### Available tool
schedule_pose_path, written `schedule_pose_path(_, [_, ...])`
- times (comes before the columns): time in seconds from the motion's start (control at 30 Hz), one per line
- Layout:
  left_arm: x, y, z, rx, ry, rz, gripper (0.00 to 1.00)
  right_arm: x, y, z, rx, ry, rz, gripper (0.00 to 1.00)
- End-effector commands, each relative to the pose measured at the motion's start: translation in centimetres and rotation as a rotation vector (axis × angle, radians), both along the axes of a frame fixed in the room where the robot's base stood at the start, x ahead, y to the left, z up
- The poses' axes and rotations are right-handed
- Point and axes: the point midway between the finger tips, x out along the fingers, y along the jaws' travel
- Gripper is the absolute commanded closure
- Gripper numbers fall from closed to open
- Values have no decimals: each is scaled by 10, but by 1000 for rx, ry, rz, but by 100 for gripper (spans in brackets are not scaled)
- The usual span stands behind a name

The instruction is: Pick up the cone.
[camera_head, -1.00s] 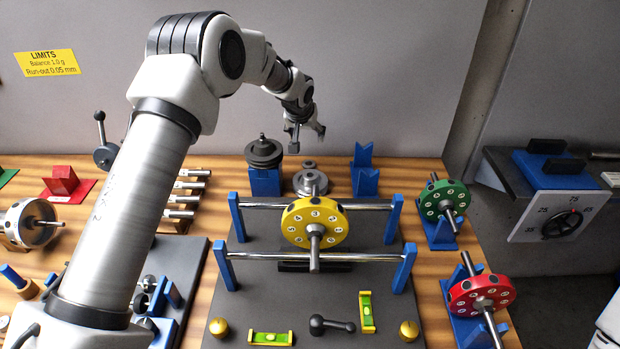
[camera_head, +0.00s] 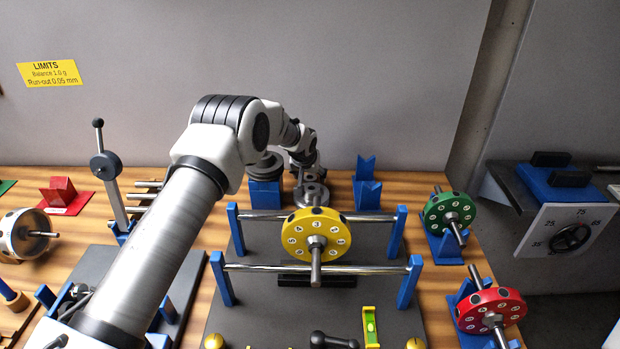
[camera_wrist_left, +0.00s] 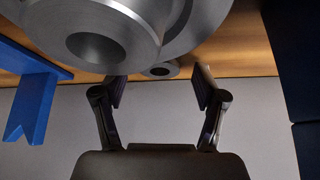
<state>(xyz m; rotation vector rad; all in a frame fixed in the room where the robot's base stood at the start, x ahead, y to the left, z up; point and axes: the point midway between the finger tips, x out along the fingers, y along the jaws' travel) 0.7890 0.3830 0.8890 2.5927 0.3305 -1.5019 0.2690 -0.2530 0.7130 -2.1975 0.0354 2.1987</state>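Two round steel pieces stand near the back of the bench. The larger stepped one (camera_head: 313,194) also fills the top of the left wrist view (camera_wrist_left: 95,48), with a wide bore. A smaller steel ring-shaped piece (camera_wrist_left: 160,71) lies behind it, by the wall. I cannot tell for sure which is the cone; neither shows a clear cone shape. My left gripper (camera_wrist_left: 160,86) is open and empty, its fingertips either side of the smaller piece in that view. In the head view the left gripper (camera_head: 307,168) hides the smaller piece. My right gripper is not in view.
A blue stand with dark discs (camera_head: 265,192) is close left of the gripper. A blue V-block (camera_head: 367,190) is to the right. The yellow rotor (camera_head: 316,232) on steel rails stands in front. The wall is close behind.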

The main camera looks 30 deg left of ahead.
Motion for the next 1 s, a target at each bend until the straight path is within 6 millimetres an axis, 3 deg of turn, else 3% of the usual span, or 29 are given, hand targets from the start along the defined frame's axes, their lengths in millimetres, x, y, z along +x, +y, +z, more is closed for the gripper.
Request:
schedule_pose_path(0.03, [0,0,0,0,0,0,43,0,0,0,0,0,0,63])
schedule_pose_path(0.17, [0,0,0,0,0,0,89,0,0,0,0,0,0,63])
schedule_pose_path(0.2, [0,0,0,0,0,0,94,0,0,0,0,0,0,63])
schedule_pose_path(0.27, [0,0,0,0,1,0,94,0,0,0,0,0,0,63])
schedule_pose_path(0.3, [0,0,0,0,0,0,100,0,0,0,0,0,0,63])
schedule_pose_path(0.57, [0,0,7,0,-1,0,100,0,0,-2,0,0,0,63])
schedule_pose_path(0.9, [1,0,81,0,-3,0,100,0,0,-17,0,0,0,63])
schedule_pose_path(1.0, [0,0,101,0,-2,1,100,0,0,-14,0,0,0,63])
